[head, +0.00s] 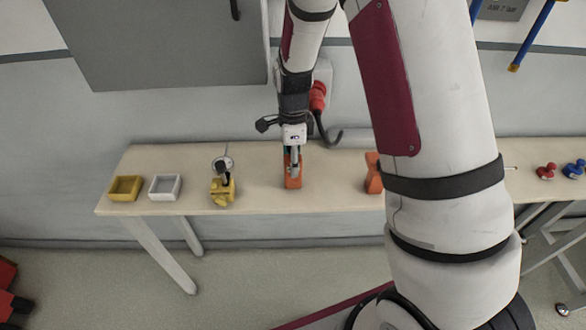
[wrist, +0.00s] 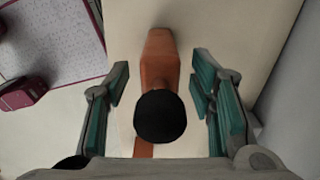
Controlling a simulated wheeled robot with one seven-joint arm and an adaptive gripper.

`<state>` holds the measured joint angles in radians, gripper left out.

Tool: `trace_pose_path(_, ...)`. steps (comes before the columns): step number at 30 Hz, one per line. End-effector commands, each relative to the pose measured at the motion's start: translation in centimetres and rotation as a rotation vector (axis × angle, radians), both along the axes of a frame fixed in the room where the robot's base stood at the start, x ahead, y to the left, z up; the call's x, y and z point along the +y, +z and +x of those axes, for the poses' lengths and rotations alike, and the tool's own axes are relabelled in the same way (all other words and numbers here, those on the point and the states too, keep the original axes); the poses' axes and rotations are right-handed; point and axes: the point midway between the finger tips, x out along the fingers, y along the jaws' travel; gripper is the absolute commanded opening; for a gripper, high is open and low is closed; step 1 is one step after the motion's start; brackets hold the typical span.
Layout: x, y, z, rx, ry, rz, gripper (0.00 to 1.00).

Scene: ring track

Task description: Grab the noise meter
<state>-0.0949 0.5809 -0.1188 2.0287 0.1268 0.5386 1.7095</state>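The noise meter, an orange body (wrist: 158,62) with a round black ball (wrist: 160,116) at one end, shows in the middle of the wrist view. In the head view its orange body (head: 293,181) stands on the table under my gripper (head: 293,158). In the wrist view my gripper (wrist: 161,88) is open, with teal finger pads on either side of the meter. Gaps show between the pads and the meter. The ball hides part of the body, and my gripper hides the meter's top in the head view.
The table (head: 262,196) also holds a yellow tray (head: 125,188), a white tray (head: 164,187) and a yellow object with a round dial (head: 222,190) at left. Another orange object (head: 373,173) is at right, partly behind my arm. A red-and-black hooked item (head: 318,97) hangs behind.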

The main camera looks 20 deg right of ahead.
Motion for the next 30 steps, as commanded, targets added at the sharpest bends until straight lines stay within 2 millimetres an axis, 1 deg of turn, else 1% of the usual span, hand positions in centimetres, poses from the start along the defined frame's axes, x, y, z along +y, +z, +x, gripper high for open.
trace_pose_path(1,0.0,0.0,0.0,0.000,0.000,0.000,0.41)
trace_pose_path(2,0.0,0.0,0.0,0.000,0.000,0.000,0.34)
trace_pose_path(3,0.0,0.0,0.0,0.000,0.000,0.000,0.25)
trace_pose_path(5,0.0,0.0,0.0,0.000,0.000,0.000,0.11)
trace_pose_path(6,0.0,0.0,0.0,0.000,0.000,0.000,0.02)
trace_pose_path(7,0.0,0.0,0.0,0.000,0.000,0.000,0.00)
trace_pose_path(16,0.0,0.1,0.0,0.000,0.000,0.000,0.00)
trace_pose_path(20,0.1,0.6,0.1,-0.001,0.001,0.000,0.00)
trace_pose_path(23,0.1,1.4,0.1,-0.003,0.001,0.000,0.00)
trace_pose_path(28,0.1,4.0,0.2,-0.006,0.001,0.000,0.00)
trace_pose_path(30,0.1,3.8,-1.8,0.002,0.000,0.001,0.00)
